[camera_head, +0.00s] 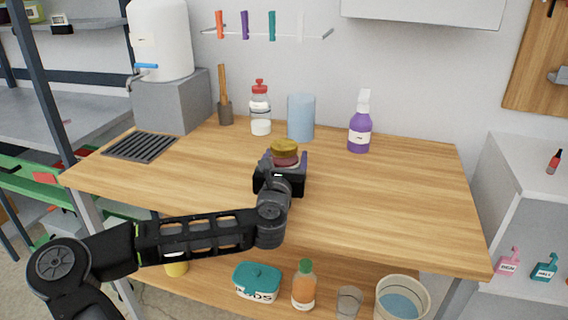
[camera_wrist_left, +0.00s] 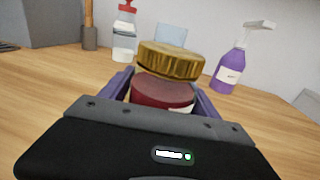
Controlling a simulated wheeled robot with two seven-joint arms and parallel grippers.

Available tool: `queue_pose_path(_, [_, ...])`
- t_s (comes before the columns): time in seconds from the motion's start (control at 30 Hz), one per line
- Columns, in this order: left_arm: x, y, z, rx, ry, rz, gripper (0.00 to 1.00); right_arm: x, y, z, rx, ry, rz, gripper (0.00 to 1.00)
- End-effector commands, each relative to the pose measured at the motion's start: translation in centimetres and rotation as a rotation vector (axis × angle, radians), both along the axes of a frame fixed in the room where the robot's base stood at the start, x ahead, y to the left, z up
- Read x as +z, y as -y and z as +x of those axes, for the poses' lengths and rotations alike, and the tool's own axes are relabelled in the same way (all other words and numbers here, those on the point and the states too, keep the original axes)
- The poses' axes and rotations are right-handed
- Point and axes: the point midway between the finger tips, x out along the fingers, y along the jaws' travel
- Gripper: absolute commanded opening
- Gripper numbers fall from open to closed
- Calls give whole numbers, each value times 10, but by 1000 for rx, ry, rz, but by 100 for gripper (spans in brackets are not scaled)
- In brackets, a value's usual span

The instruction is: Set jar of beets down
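The jar of beets (camera_head: 285,159) has a gold lid and dark red contents. My left gripper (camera_head: 282,163) is around it above the middle of the wooden table (camera_head: 400,196). In the left wrist view the jar (camera_wrist_left: 163,92) stands upright between the two purple-lined fingers (camera_wrist_left: 160,96), which appear closed on its sides. The jar's base is hidden by the gripper, so I cannot tell whether it touches the tabletop. My right gripper is in neither view.
Behind the jar stand a red-capped bottle (camera_head: 260,112), a blue cylinder (camera_head: 301,118) and a purple spray bottle (camera_head: 360,128). A dark grate (camera_head: 140,147) lies at the left beside a grey block (camera_head: 172,100). The table's right side is clear.

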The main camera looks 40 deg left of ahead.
Motion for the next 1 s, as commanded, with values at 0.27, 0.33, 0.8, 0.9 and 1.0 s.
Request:
queue_pose_path(0.27, [0, 0, 0, 0, 0, 0, 47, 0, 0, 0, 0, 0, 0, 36])
queue_pose_path(0.33, [0, 0, 0, 0, 0, 0, 41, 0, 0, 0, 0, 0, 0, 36])
queue_pose_path(0.8, [0, 0, 0, 0, 0, 0, 3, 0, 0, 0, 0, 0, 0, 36])
queue_pose_path(0.9, [0, 0, 0, 0, 0, 0, 0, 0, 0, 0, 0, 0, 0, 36])
queue_pose_path(1.0, [2, 0, 0, 0, 4, 2, 0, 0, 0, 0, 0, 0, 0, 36])
